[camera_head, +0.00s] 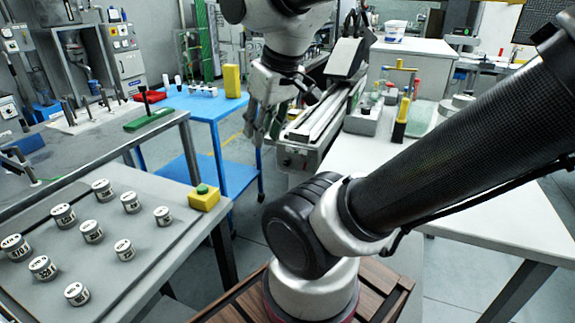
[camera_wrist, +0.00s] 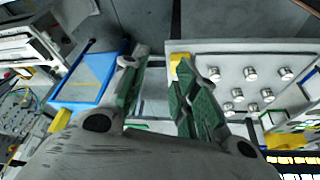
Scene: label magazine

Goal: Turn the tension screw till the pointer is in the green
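My gripper (camera_head: 262,128) hangs fingers down in the middle of the head view, just left of a long grey machine with a rail (camera_head: 325,118). In the wrist view my gripper (camera_wrist: 158,85) shows two fingers with green pads, spread apart with nothing between them. The machine's near end carries a small panel (camera_head: 290,160) with small round parts too small to make out. I cannot pick out the tension screw, the pointer or a green zone in either view.
A white table (camera_head: 480,165) is at right. Floor between the tables is clear.

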